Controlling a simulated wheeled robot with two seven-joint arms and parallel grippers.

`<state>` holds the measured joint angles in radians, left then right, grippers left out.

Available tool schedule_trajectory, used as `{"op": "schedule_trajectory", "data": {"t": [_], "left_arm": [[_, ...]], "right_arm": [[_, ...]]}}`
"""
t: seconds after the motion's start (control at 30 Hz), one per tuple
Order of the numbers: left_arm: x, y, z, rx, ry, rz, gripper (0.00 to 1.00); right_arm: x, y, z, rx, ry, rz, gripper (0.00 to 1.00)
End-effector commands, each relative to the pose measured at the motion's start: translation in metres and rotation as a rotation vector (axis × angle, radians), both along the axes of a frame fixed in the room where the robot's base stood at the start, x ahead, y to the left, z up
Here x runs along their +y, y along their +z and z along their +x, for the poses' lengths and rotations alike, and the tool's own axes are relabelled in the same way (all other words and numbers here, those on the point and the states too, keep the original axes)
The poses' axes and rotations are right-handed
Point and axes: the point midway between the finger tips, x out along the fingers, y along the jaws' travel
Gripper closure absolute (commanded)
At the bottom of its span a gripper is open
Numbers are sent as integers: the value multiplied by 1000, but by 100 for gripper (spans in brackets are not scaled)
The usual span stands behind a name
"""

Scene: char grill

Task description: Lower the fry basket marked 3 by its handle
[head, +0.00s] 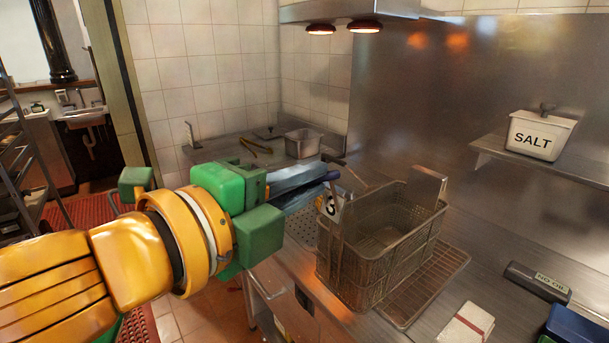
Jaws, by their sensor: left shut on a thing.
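The fry basket marked 3 (378,240) is a wire mesh basket at the centre right of the head view. Its white tag with a black 3 (331,206) shows on the side toward my left gripper. The basket appears upright and empty, with its base above or on a wire rack. My left gripper (328,178) reaches in from the left and is shut at the dark handle by the basket's upper left. The fingers hide most of the handle. My right gripper is not in view.
A wire rack (440,275) lies beside the basket. A SALT bin (540,135) stands on a wall shelf at right. A metal pan (302,143) and tongs (256,146) are on the back counter. A red-striped white pad (466,326) and a NO OIL block (538,281) are at lower right.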

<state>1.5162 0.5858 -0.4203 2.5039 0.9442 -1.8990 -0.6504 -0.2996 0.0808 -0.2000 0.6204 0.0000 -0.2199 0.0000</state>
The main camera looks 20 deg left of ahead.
Motion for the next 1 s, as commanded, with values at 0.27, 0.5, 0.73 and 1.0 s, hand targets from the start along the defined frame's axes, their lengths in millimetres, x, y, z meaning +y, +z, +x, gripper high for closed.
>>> {"op": "schedule_trajectory", "data": {"t": [0.27,0.5,0.73,1.0], "left_arm": [[-17,-8,22,3,-2,0,100],[-38,-17,53,6,0,-3,100],[-59,-41,80,-1,-3,-4,100],[-81,-53,109,-3,-1,-1,100]], "right_arm": [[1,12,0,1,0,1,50],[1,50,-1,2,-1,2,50],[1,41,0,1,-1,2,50],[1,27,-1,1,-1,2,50]]}}
